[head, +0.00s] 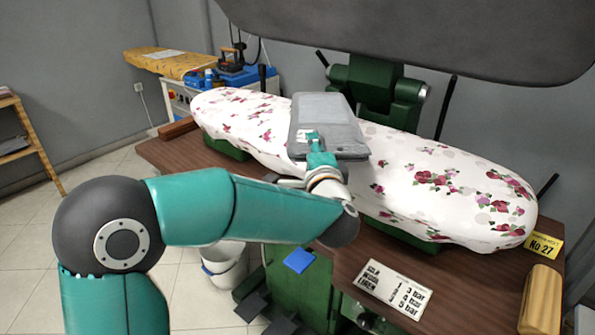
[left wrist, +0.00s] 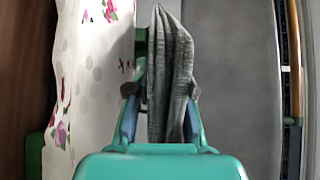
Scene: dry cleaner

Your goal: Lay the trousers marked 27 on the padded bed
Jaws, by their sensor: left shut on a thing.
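The folded grey trousers (head: 328,112) are over the middle of the padded bed (head: 455,190), which has a white cover with pink flowers. A small pale tag shows on their near edge, too small to read. My left gripper (head: 316,145) is shut on that near edge. In the left wrist view the fingers of my left gripper (left wrist: 160,95) pinch the folded layers of the trousers (left wrist: 168,60). There the bed (left wrist: 95,80) shows to the left, with a gap beside the trousers; whether they touch it anywhere is unclear. My right gripper is not seen.
The grey upper press plate (head: 430,30) hangs raised over the bed. A yellow "No 27" sign (head: 543,245), a pressure card (head: 393,289) and a wooden block (head: 541,300) are on the brown table at right. A white bucket (head: 225,267) stands below.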

